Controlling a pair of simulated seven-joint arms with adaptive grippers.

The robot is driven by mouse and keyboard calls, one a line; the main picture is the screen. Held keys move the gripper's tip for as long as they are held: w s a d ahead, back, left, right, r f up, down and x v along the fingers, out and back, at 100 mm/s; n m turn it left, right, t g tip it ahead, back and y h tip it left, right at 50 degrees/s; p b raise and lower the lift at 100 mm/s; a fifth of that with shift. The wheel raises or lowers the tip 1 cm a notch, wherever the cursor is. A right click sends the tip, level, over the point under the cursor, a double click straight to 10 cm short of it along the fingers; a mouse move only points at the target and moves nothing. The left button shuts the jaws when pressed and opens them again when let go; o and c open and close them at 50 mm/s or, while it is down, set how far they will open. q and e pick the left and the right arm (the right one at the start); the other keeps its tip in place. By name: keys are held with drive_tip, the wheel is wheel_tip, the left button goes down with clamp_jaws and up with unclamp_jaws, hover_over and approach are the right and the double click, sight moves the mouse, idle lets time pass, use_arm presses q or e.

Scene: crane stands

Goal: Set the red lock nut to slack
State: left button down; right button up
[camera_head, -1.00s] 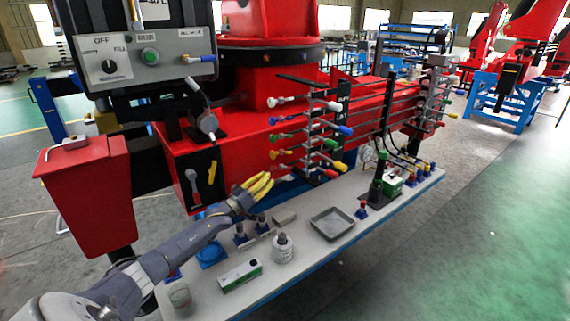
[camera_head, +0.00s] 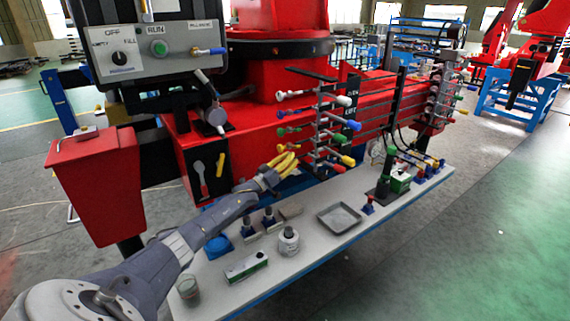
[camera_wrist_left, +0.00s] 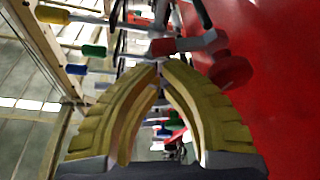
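A red collar-like part with a small handle (camera_wrist_left: 178,45) shows in the left wrist view, just beyond my fingertips; I cannot tell for sure whether it is the lock nut. A round red knob (camera_wrist_left: 232,70) is to its right. In the head view, the lever bank (camera_head: 318,125) carries several coloured handles, and no lock nut can be made out there. My left gripper (camera_head: 292,158) has its yellow fingers at the lower left of the bank. In the left wrist view its fingertips (camera_wrist_left: 163,65) come close together; contact with the red part is unclear. My right gripper is out of view.
A white bench (camera_head: 300,262) below holds a grey tray (camera_head: 338,218), a bottle (camera_head: 289,243), a green-and-white box (camera_head: 246,267) and a glass jar (camera_head: 188,291). A control box (camera_head: 155,48) hangs at upper left. Several levers crowd the gripper. Open floor lies right.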

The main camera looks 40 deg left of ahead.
use_arm(q)
drive_tip(key=shift+w+d+r, duration=0.1)
drive_tip(key=shift+w+r, duration=0.1)
drive_tip(key=shift+w, duration=0.35)
